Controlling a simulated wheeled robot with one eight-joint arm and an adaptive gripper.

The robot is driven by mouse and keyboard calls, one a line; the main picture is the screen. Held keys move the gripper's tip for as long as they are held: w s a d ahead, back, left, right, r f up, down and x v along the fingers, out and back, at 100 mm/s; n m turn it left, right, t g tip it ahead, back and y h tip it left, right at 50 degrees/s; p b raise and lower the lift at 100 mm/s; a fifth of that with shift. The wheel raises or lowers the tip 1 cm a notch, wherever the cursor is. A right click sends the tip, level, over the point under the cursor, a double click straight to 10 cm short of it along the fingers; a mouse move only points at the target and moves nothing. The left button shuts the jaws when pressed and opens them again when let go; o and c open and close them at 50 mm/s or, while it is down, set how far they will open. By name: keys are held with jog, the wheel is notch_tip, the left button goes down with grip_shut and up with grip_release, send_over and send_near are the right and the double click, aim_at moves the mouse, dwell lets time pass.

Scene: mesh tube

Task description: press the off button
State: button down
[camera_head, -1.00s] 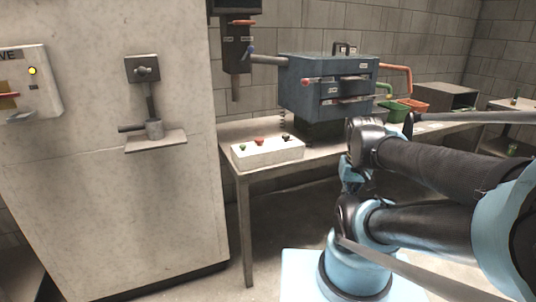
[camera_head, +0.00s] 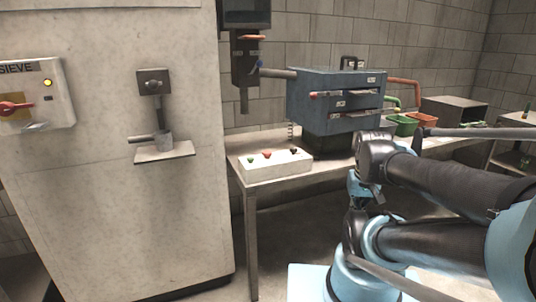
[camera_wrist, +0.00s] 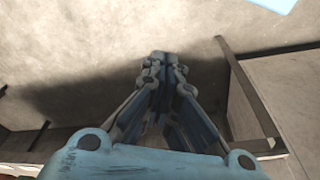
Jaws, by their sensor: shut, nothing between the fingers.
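A white button box (camera_head: 275,172) sits on the front left corner of the table in the head view. On its top are a green button (camera_head: 251,160), a red button (camera_head: 267,155) and a black knob (camera_head: 293,151). No label saying off is readable on it. A wall panel marked SIEVE (camera_head: 38,92) shows at the far left, with a red switch (camera_head: 15,107) and a lit yellow lamp (camera_head: 47,83). My gripper (camera_wrist: 166,60) is shut and empty in the wrist view, above bare grey floor. I cannot make it out in the head view, and no button shows in the wrist view.
A blue-grey machine (camera_head: 335,98) stands on the table (camera_head: 240,190), with green (camera_head: 402,126) and orange bins beyond. A tall pale cabinet (camera_head: 120,220) with a small bracket shelf (camera_head: 165,153) stands left. A dark frame (camera_wrist: 248,95) edges the wrist view's right side.

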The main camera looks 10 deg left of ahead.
jog(key=shift+s+r, duration=0.1)
notch_tip(320, 180, up, 23)
jog(key=n+g, duration=0.2)
jog(key=n, duration=0.4)
send_over(267, 154)
jog(key=w, duration=0.3)
jog(key=shift+w+a, duration=0.15)
jog(key=shift+a, duration=0.25)
jog(key=shift+f, duration=0.25)
notch_tip(267, 154, down, 14)
jog(key=shift+r, duration=0.1)
